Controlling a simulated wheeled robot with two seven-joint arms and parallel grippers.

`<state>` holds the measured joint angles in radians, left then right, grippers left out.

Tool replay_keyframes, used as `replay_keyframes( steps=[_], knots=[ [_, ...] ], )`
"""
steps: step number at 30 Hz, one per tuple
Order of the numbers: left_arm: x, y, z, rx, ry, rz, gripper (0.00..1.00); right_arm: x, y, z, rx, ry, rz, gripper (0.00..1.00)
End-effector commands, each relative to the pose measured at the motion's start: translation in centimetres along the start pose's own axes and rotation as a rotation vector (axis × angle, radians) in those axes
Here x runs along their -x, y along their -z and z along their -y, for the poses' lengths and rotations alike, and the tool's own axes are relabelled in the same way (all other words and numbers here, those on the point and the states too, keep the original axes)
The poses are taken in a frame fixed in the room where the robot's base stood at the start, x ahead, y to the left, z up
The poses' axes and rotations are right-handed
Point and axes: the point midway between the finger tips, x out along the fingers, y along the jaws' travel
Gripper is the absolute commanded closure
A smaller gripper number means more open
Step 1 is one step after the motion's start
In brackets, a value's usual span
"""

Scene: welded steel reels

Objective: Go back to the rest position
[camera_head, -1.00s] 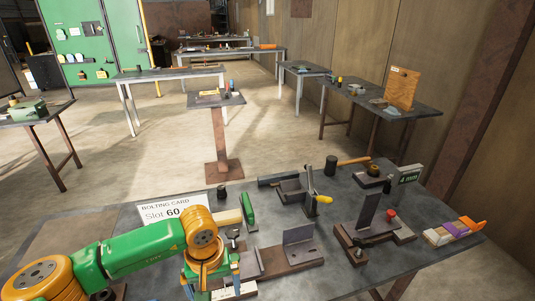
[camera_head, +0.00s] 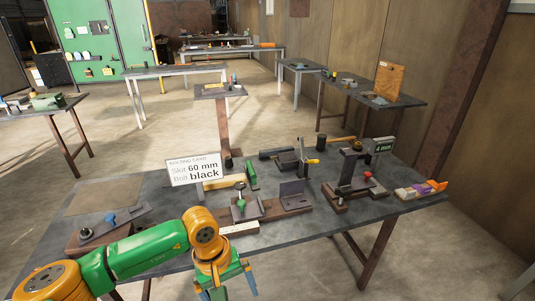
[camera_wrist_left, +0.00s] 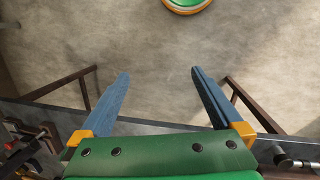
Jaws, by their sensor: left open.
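My left gripper (camera_head: 228,284) hangs at the near edge of the workbench in the head view, at the end of my green and orange arm. In the left wrist view its two blue fingers (camera_wrist_left: 160,98) are spread wide with only bare floor between them, so it is open and empty. My right gripper is not in view. The dark workbench (camera_head: 290,232) carries a card (camera_head: 194,169) reading "Slot 60 mm, Bolt black". Behind the gripper lies a brown steel base with an upright angle plate (camera_head: 292,195) and a green-handled clamp (camera_head: 240,187).
A fixture with a blue knob (camera_head: 110,218) is at the bench's left. Floor is clear before the bench; other tables stand behind.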

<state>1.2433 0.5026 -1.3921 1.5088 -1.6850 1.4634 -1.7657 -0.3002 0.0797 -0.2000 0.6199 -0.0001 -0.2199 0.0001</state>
Motion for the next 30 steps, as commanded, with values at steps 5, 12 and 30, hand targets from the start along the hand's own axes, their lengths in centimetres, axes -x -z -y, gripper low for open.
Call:
replay_keyframes(
  steps=[5, 12, 30],
  knots=[
    [-1.5, -2.6, -3.1, 0.188, -0.145, 0.17, 0.0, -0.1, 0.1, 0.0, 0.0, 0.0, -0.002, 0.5],
    [-1.9, -6.0, -11.2, 0.887, -0.471, 0.73, 0.0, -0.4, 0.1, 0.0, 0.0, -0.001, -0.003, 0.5],
    [-27.7, 1.0, 12.9, -1.399, 0.217, -0.788, 0.0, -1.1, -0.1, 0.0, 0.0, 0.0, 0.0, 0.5]
  ],
)
